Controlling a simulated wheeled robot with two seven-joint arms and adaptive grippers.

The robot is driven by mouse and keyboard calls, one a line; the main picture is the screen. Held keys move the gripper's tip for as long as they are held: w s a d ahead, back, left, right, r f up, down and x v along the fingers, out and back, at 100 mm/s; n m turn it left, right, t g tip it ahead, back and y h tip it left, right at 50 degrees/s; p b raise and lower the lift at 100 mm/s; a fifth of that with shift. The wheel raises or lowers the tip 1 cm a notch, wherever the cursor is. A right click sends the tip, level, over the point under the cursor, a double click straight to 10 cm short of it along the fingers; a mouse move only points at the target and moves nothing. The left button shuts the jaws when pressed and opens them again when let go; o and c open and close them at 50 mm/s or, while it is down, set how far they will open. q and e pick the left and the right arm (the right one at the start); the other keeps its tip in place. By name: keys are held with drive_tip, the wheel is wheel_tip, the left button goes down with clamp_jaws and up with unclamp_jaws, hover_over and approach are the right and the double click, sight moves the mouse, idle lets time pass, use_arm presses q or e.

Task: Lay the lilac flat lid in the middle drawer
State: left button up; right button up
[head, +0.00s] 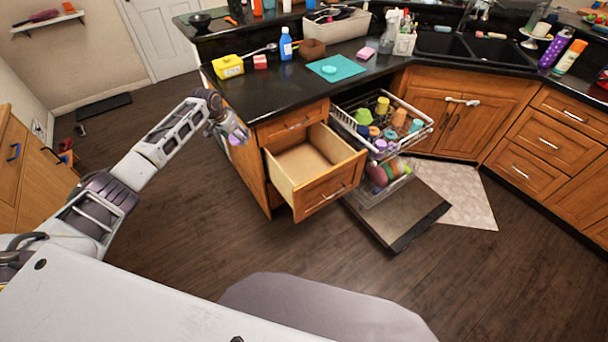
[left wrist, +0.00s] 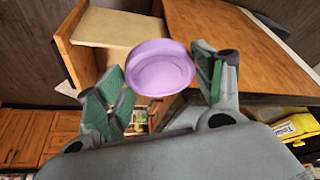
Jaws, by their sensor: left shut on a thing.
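The lilac flat lid (left wrist: 160,68) is a shallow round disc held between the two green-padded fingers of my left gripper (left wrist: 161,80). In the head view the lid (head: 238,137) shows at the tip of my left gripper (head: 229,130), left of the drawers and by the counter's corner. The middle drawer (head: 328,199) is pulled open below a closed top drawer (head: 291,122). Its inside looks empty. The lid is to the left of the open drawer, outside it. My right gripper is in neither view.
A dishwasher with its door (head: 405,210) down and loaded racks (head: 412,118) pulled out stands right of the drawer. The black counter (head: 270,95) above holds a yellow box (head: 228,66), a blue bottle (head: 286,45) and a teal mat (head: 352,62). Floor in front is clear.

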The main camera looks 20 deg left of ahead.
use_arm(q)
drive_tip(key=s+d+f+b, duration=0.1)
drive_tip(key=s+f, duration=0.2)
drive_tip(key=f, duration=0.3)
drive_tip(key=s+d+f, duration=0.2)
drive_tip(key=s+f, duration=0.1)
drive_tip(key=f, duration=0.3)
drive_tip(key=s+d+f+m+b, duration=0.2)
drive_tip(key=s+d+f+b, duration=0.3)
drive_tip(key=s+d+f, duration=1.35)
drive_tip(key=a+r+n+g+y, duration=0.3)
drive_tip(key=r+n, duration=0.6)
drive_tip(key=n, duration=1)
drive_tip(key=shift+s+a+r+n+g+y, duration=0.2)
drive_tip(key=shift+a+n+g+y, duration=0.3)
drive_tip(key=shift+y, duration=0.6)
